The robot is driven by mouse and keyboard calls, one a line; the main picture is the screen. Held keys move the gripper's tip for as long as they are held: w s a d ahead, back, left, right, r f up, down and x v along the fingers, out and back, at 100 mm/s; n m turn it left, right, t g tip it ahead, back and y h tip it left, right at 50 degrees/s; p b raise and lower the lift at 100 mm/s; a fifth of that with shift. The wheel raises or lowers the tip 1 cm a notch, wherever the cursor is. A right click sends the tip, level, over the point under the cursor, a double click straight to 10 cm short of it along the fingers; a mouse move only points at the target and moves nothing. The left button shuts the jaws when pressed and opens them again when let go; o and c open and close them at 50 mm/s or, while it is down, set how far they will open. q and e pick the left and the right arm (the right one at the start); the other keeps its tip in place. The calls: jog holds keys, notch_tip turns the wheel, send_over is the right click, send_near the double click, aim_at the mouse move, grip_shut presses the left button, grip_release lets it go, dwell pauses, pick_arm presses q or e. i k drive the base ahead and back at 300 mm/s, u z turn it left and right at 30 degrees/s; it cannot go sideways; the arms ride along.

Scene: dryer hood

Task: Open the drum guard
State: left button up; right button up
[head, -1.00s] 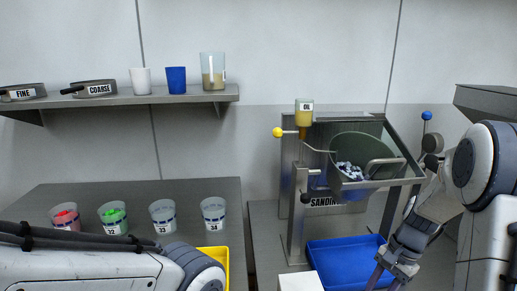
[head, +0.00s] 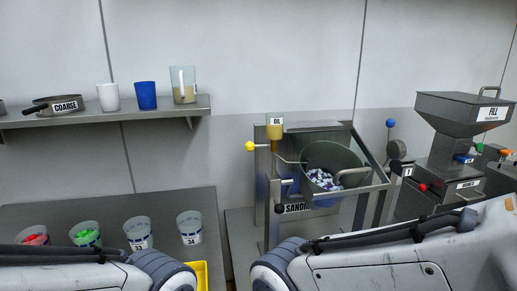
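The sanding machine stands right of centre in the head view. Its green-grey drum (head: 330,158) is tilted open-side forward, with white and blue pieces (head: 323,179) inside. A grey metal guard frame (head: 368,158) runs around the drum's front and right side, with a curved handle bar (head: 352,174) across the drum mouth. A yellow ball knob (head: 250,146) and a black knob (head: 279,208) sit on the left side. My two arms cross the bottom of the view. Neither gripper shows.
A shelf (head: 105,114) at upper left holds pans and cups. Several labelled cups stand on the left table (head: 135,205), near a yellow tray (head: 200,275). A fill hopper machine (head: 460,115) stands at right. My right arm covers the space below the sander.

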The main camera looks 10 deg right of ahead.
aim_at(383, 179)
jog(key=z, duration=2.1)
jog(key=i, duration=1.05)
jog(key=u, duration=2.25)
